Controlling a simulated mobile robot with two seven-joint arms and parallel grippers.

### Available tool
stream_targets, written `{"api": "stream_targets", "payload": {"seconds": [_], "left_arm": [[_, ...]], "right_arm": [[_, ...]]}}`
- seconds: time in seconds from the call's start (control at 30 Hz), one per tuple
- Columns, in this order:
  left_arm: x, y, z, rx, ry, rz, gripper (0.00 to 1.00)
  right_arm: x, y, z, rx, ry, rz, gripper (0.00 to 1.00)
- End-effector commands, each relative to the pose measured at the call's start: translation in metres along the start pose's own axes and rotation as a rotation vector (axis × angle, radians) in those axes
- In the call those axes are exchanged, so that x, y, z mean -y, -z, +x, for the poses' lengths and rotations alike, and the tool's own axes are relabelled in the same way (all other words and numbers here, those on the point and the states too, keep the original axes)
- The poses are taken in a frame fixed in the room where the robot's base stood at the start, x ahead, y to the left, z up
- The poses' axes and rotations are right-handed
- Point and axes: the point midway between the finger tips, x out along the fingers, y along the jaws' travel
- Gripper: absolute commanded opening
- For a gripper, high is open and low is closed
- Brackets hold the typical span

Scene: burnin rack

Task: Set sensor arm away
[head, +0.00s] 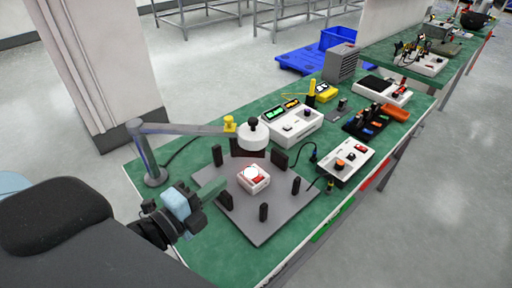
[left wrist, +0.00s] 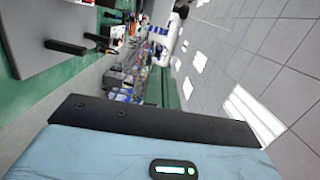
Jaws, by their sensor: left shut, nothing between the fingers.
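The sensor arm (head: 190,129) is a grey-blue jointed arm on a round-footed post at the table's left edge. It reaches right, with a yellow knob (head: 229,124) near its end. Its white round head (head: 253,136) with a black knob hangs over the back of the grey plate (head: 262,222). A small white and red device (head: 253,178) sits on the plate, just in front of the head. My left gripper (head: 213,192) is shut and empty, near the plate's left edge and in front of the post, apart from the sensor arm. My right gripper is out of view.
Several black posts (head: 263,212) stand around the plate. A white instrument (head: 291,127) stands behind it, and a white control box (head: 347,159) to its right. Cables lie on the green table. Bare table (head: 215,255) shows in front of the plate.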

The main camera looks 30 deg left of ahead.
Motion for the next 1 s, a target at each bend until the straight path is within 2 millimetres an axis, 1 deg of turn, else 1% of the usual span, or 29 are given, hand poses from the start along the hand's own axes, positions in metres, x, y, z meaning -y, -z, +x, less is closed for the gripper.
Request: {"api": "stream_targets", "payload": {"seconds": [0.27,0.47,0.77,1.0], "left_arm": [[0.001,0.0,0.0,0.0,0.001,0.002,0.0],[0.0,0.0,0.005,0.0,0.002,0.001,0.0],[-0.002,0.0,0.026,-0.001,-0.001,0.003,0.0],[-0.002,0.0,0.046,0.0,0.001,0.001,0.0]], "right_arm": [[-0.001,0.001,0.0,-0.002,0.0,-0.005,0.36],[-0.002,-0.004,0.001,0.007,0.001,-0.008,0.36],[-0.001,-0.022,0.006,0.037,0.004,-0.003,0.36],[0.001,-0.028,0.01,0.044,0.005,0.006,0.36]]}}
